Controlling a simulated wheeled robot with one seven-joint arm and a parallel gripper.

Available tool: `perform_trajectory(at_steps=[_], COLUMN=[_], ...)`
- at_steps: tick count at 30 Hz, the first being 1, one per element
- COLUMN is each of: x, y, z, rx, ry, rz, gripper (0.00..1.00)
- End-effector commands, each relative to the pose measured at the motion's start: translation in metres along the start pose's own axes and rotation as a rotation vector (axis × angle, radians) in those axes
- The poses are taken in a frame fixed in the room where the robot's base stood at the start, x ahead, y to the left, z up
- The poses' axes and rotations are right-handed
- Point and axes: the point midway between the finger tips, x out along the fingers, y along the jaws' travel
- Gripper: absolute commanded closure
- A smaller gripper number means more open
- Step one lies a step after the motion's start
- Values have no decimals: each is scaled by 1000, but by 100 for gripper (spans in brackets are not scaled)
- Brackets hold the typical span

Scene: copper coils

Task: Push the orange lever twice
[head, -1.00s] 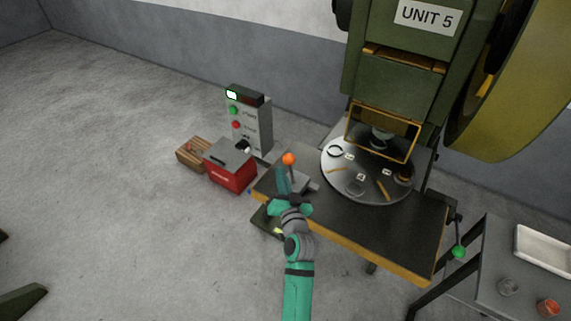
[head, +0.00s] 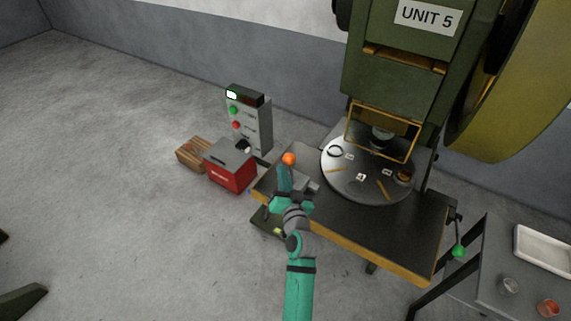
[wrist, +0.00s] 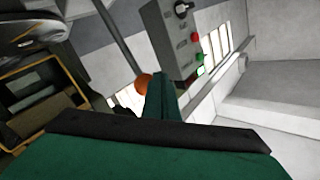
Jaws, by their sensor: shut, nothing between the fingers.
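In the wrist view the orange knob (wrist: 143,83) is at the end of a grey rod and is partly hidden behind my gripper's fingers (wrist: 160,97). The fingers are together and hold nothing. They look very close to the knob; I cannot tell whether they touch it.
A round dial plate (head: 343,180) lies on the press table (head: 400,240). A grey control box (head: 262,125) and a red toolbox (head: 232,178) stand to the left. A green-knobbed lever (head: 459,252) and a side table with a white tray (head: 545,250) are at right.

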Motion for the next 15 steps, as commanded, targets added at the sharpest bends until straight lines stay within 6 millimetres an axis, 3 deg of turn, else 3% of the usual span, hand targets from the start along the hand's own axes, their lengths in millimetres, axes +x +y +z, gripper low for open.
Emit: perform_trajectory(at_steps=[15], x=[4], y=[3], z=[-3], rx=[0], ry=[1], rz=[0], gripper=[100])
